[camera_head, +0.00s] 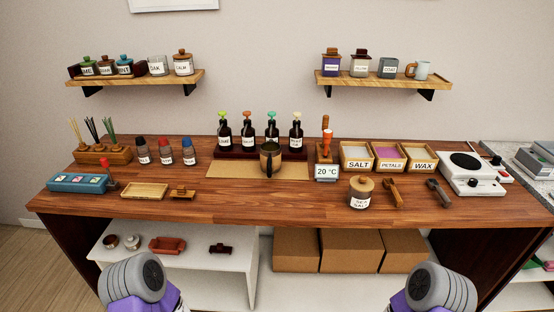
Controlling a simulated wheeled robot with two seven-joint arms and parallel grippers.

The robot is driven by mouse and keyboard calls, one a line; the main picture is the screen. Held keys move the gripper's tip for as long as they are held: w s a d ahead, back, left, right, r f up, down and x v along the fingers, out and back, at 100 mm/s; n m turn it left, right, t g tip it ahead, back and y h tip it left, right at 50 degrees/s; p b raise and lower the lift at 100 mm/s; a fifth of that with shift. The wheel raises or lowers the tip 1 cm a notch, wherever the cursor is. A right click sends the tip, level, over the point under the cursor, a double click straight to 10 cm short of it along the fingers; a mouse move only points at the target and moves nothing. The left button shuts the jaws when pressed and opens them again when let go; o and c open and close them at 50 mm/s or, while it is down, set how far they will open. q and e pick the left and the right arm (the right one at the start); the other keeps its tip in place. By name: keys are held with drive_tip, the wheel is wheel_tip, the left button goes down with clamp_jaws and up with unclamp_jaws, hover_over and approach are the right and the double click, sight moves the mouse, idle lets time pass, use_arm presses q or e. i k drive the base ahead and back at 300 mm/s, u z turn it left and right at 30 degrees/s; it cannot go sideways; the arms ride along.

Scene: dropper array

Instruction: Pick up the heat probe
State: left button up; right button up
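What looks like the heat probe (326,142) stands upright on the table, with an orange-red handle. It is in a wooden stand (324,156) behind a small white display (327,172) reading 20 °C. The probe's lower part is hidden by the stand and display. Only rounded grey and purple parts of my two arms show at the bottom edge, left and right. Neither gripper is in view, and nothing of mine touches the probe.
Open boxes marked salt (356,165), petals (389,167) and wax (422,167) stand right of the probe. A sea salt jar (361,193) is in front right. The table's front middle (250,208) is clear.

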sight(327, 134)
drive_tip(key=z, duration=0.55)
drive_tip(key=i, duration=0.55)
drive_tip(key=z, duration=0.5)
